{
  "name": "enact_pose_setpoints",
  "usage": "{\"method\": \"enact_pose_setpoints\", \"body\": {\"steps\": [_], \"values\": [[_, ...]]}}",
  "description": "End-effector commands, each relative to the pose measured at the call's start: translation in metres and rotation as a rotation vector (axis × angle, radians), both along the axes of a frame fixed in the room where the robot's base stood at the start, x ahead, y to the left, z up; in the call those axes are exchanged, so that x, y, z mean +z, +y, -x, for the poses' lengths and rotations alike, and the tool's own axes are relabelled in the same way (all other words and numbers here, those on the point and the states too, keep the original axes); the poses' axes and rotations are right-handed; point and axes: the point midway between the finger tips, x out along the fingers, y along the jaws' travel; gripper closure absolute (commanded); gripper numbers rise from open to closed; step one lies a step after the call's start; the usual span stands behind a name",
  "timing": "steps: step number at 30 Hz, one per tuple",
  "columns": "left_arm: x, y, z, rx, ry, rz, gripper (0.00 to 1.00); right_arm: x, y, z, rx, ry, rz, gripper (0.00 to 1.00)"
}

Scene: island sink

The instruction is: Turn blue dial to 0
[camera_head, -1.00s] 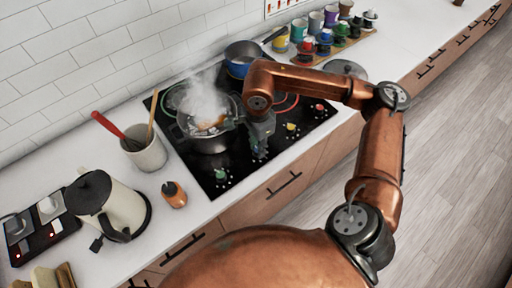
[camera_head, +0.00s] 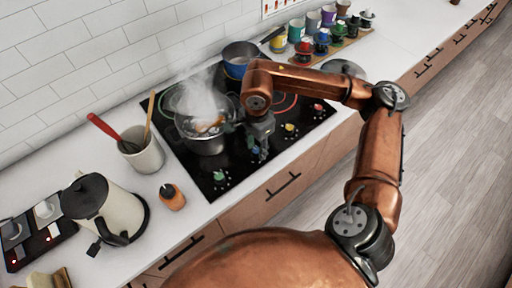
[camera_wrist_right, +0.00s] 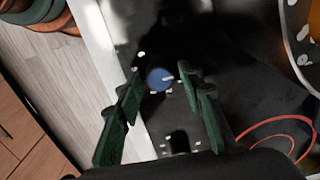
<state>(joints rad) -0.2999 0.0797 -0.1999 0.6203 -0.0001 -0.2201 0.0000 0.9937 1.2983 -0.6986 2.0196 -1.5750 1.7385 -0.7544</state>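The blue dial (camera_wrist_right: 160,79) sits on the black stove front, with a pale pointer mark on its face. In the wrist view it lies between the fingertips of my right gripper (camera_wrist_right: 160,73), with a gap on each side. That gripper is open and above the dial; contact is not visible. In the head view my right gripper (camera_head: 262,137) hangs over the stove's front edge, and the blue dial (camera_head: 255,151) shows partly just below it. The numbers around the dial are too small to read. My left gripper is not in view.
A steaming pot (camera_head: 205,138) stands just left of my right gripper. A green dial (camera_head: 219,175), a yellow dial (camera_head: 290,127) and a red dial (camera_head: 318,107) line the stove front. A blue pan (camera_head: 240,61) is behind. A kettle (camera_head: 112,207) stands left on the counter.

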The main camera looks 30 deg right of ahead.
Motion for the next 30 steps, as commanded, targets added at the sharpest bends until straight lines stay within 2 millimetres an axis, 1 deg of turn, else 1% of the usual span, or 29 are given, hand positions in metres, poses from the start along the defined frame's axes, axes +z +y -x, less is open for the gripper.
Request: {"method": "enact_pose_setpoints", "body": {"steps": [1, 2, 10, 14, 17, 24, 27, 30], "values": [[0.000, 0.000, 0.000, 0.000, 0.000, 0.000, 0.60, 0.000, 0.000, 0.000, 0.000, 0.001, 0.000, 0.60], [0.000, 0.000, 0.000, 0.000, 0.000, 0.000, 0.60, 0.000, 0.000, 0.000, 0.000, 0.001, -0.001, 0.58], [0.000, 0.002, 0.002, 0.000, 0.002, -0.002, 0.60, 0.000, 0.000, 0.000, 0.000, 0.001, -0.001, 0.58], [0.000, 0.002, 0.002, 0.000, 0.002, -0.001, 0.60, 0.009, 0.001, -0.001, 0.000, -0.001, -0.002, 0.58], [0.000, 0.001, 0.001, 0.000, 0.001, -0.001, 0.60, 0.025, 0.000, -0.001, 0.000, -0.002, -0.001, 0.58], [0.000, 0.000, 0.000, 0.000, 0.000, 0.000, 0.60, 0.076, 0.001, -0.001, 0.000, -0.003, -0.002, 0.58], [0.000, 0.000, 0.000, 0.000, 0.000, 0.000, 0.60, 0.094, 0.001, 0.000, 0.000, -0.002, -0.001, 0.58], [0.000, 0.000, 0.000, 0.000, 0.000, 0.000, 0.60, 0.107, 0.001, -0.001, 0.000, -0.002, -0.001, 0.58]]}}
